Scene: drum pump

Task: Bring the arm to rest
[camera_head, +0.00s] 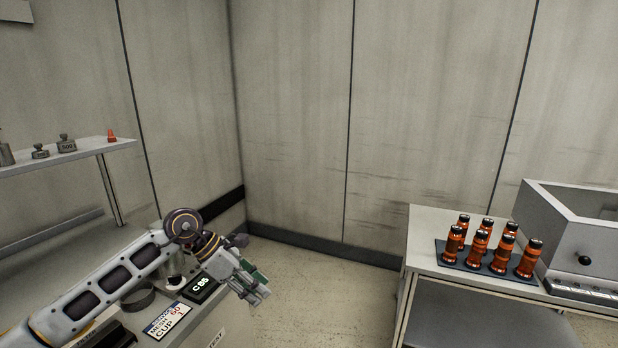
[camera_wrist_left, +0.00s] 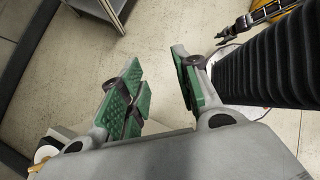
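My left arm (camera_head: 110,280) reaches in from the lower left over the bench on the left. Its left gripper (camera_head: 254,277) hangs past the bench's right edge, above the floor. In the left wrist view the left gripper (camera_wrist_left: 157,62) has its two green-padded fingers spread apart, with only floor between them. It holds nothing.
Near the arm on the bench lie a display reading C 85 (camera_head: 202,287), a printed card (camera_head: 167,320) and a dark ring (camera_head: 138,298). A shelf (camera_head: 75,153) holds weights. At right a table (camera_head: 425,250) bears several orange bottles on a blue tray (camera_head: 455,268) and a grey box (camera_head: 575,235).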

